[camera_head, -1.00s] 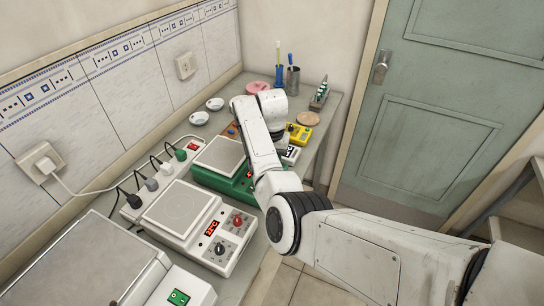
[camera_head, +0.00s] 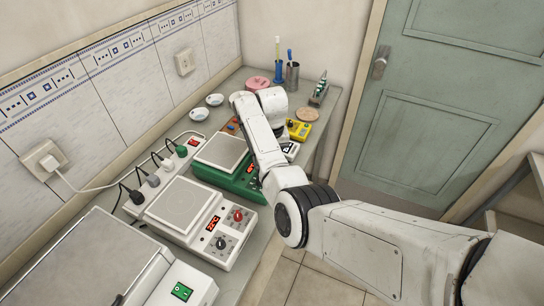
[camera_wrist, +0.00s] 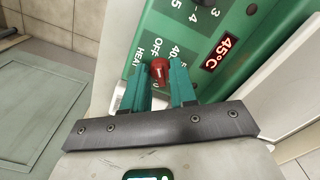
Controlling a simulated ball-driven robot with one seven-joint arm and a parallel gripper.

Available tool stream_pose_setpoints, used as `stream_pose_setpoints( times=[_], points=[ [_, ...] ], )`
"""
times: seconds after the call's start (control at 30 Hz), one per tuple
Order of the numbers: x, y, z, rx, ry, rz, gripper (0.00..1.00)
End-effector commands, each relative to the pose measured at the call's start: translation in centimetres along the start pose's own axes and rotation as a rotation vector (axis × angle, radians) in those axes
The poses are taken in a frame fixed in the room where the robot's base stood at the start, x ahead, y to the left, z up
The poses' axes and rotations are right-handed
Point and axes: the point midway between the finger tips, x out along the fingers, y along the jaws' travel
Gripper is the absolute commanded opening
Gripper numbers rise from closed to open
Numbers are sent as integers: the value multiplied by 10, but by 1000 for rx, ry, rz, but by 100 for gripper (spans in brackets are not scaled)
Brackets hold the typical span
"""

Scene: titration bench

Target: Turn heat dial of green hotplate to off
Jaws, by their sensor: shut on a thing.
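The green hotplate (camera_head: 212,176), with a pale square top, stands behind the white hotplate in the head view. My arm hides much of its front. In the wrist view its green panel (camera_wrist: 205,22) shows a red 45°C display (camera_wrist: 217,53). My gripper (camera_wrist: 160,75), with teal fingers, is shut on the red heat dial (camera_wrist: 160,70), one finger on each side. The dial's white mark runs roughly up and down in the picture. Labels OFF, HEAT and 40 surround it; I cannot tell exactly which setting it points to.
A white hotplate (camera_head: 181,204) with a red and a dark dial stands nearer. A yellow device (camera_head: 299,130), a metal cup (camera_head: 292,77) and a pink item (camera_head: 257,84) stand farther along the bench. A power strip (camera_head: 178,160) with cords runs along the wall. A green door (camera_head: 430,110) is at right.

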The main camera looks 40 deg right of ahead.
Motion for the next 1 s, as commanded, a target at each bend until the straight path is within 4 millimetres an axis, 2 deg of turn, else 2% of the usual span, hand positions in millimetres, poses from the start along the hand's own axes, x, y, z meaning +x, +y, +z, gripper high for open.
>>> stream_pose_setpoints(
  times=[0.13,0.17,0.4,0.73,0.87,1.0],
  points=[
    [-2,-1,-2,0,6,-1,0],
    [-2,-1,-2,0,6,-1,28],
    [-1,0,-1,1,3,-1,51],
    [-6,0,-1,1,2,0,51],
    [-22,0,-2,1,6,-1,51],
    [-50,-1,-2,1,7,-2,51]
  ],
)
